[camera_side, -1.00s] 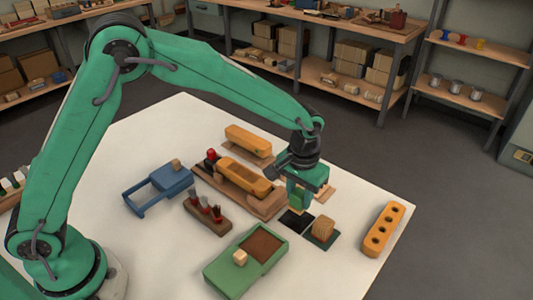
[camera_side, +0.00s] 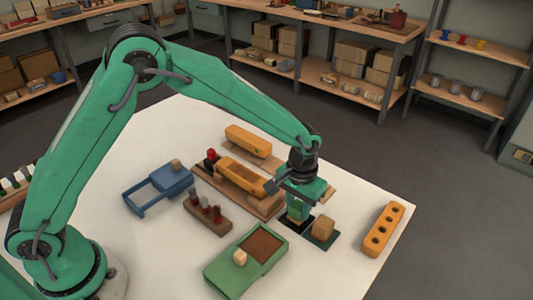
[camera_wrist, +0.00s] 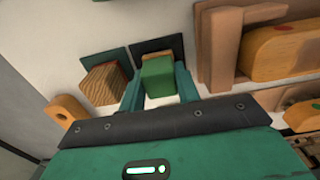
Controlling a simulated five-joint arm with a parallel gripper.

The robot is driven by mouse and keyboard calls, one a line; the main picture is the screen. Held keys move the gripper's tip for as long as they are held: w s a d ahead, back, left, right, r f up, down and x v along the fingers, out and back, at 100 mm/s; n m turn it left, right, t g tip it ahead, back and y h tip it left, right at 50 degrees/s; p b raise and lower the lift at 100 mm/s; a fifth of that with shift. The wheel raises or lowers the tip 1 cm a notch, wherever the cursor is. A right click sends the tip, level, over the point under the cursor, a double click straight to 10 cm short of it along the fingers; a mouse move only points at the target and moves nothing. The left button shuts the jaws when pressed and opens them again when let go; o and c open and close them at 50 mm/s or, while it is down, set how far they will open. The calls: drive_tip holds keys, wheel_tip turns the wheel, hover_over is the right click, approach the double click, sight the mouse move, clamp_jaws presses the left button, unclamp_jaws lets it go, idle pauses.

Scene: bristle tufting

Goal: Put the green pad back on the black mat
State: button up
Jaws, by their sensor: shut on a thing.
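My gripper (camera_side: 298,214) is shut on the green pad, with its fingers pointing down at the black mat (camera_side: 286,223). In the wrist view, the green pad (camera_wrist: 158,77) sits between the two fingers, with a tan layer showing at its far edge. The black mat (camera_wrist: 160,45) shows just beyond the pad, which covers part of it. The pad is low over the mat; I cannot tell whether it touches. In the side view the fingers mostly hide the pad.
Close beside stands a wooden block (camera_side: 323,227) on a dark green mat (camera_side: 319,242). An orange bar with holes (camera_side: 384,229) lies to the right. A wooden fixture with an orange body (camera_side: 243,176), a brush holder (camera_side: 208,214), a green tray (camera_side: 225,272) and a blue frame (camera_side: 146,201) lie to the left.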

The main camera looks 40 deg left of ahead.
sight(298, 205)
drive_tip(key=o, duration=0.9)
drive_tip(key=shift+f, duration=0.1)
wheel_tip(298, 205, up, 12)
drive_tip(key=shift+r, duration=0.2)
idle(0.5)
